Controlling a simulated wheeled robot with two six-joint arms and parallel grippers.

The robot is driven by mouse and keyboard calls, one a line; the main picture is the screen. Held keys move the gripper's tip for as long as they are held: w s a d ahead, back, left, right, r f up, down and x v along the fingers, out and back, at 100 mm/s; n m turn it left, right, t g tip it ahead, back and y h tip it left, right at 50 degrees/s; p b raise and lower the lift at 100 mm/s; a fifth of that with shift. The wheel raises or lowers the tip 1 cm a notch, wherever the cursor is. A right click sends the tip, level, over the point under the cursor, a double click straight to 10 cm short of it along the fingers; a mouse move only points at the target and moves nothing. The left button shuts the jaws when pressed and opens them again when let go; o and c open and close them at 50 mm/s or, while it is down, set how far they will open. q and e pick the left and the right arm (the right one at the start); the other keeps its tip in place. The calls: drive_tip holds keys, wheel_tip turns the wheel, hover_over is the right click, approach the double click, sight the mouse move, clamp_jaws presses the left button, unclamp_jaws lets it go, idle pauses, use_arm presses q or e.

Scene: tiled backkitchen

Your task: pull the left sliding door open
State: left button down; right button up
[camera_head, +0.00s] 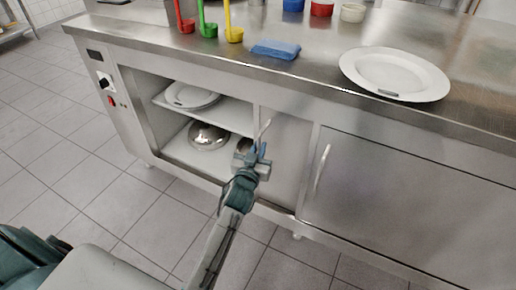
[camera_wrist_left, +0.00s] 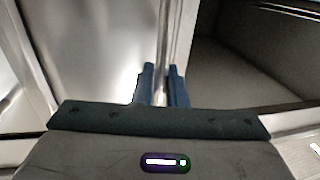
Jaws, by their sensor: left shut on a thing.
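The left sliding door (camera_head: 287,145) is a grey metal panel in the front of the steel cabinet. Only a narrow strip of it shows beside the right door (camera_head: 400,190), and the cabinet's left part stands wide open. The door's upright bar handle (camera_head: 265,128) is at its left edge. My left gripper (camera_head: 259,153) is at this handle. In the left wrist view the fingers of the left gripper (camera_wrist_left: 163,85) are shut on the handle bar (camera_wrist_left: 163,38), one on each side. My right gripper is not in view.
The open compartment holds white plates (camera_head: 192,95) on a shelf and a shiny metal lid (camera_head: 208,136) below. On the countertop are a white plate (camera_head: 394,73), a blue cloth (camera_head: 276,49) and coloured ladles (camera_head: 234,34). The tiled floor (camera_head: 95,185) in front is clear.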

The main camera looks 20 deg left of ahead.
use_arm(q)
drive_tip(key=c, duration=1.6)
unclamp_jaws()
drive_tip(key=s, duration=0.7)
drive_tip(key=s+d, duration=0.1)
drive_tip(key=s, duration=0.2)
drive_tip(key=shift+s+d+p, duration=0.1)
drive_tip(key=shift+s+p, duration=0.25)
drive_tip(key=shift+s, duration=0.05)
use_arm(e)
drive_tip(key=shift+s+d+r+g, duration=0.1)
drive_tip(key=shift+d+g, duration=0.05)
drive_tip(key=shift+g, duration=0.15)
